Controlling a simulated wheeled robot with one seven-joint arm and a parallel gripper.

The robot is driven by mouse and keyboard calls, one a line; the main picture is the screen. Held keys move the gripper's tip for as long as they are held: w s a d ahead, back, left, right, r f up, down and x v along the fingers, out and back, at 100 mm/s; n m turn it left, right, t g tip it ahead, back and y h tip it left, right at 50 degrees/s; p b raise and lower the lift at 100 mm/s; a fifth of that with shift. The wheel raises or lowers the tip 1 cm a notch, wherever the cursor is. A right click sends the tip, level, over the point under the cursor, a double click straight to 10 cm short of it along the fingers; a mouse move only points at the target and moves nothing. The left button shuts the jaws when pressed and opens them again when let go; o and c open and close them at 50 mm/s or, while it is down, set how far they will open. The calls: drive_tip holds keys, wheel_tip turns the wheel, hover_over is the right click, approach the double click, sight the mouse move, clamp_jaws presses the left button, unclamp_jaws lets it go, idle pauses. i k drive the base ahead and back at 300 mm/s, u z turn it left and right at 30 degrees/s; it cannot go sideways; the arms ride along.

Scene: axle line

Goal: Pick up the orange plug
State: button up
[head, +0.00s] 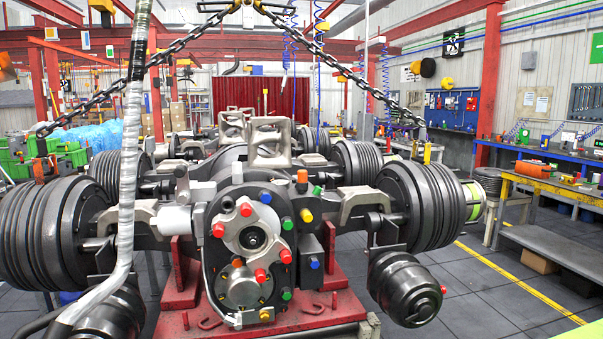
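A large dark axle assembly (195,224) fills the middle of the head view, with coloured plugs on its front face. An orange-yellow plug (306,215) sticks out at the upper right of this face, just right of a green plug (287,223). A yellow-orange plug (266,315) sits at the bottom of the face, and a small orange one (237,262) shows between the two round covers. I cannot tell for sure which of these counts as the orange plug. My gripper is not in view.
Red plugs (246,210) and blue plugs (265,197) sit close around. A pale wrapped hose (130,150) hangs in front at left. Chains (335,62) slope down over the axle. A workbench (560,190) stands at right; the floor (470,290) before it is mostly clear.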

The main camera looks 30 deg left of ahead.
sight(303, 175)
drive_tip(key=u, duration=0.45)
drive_tip(key=i, duration=1.05)
drive_tip(key=u, duration=0.75)
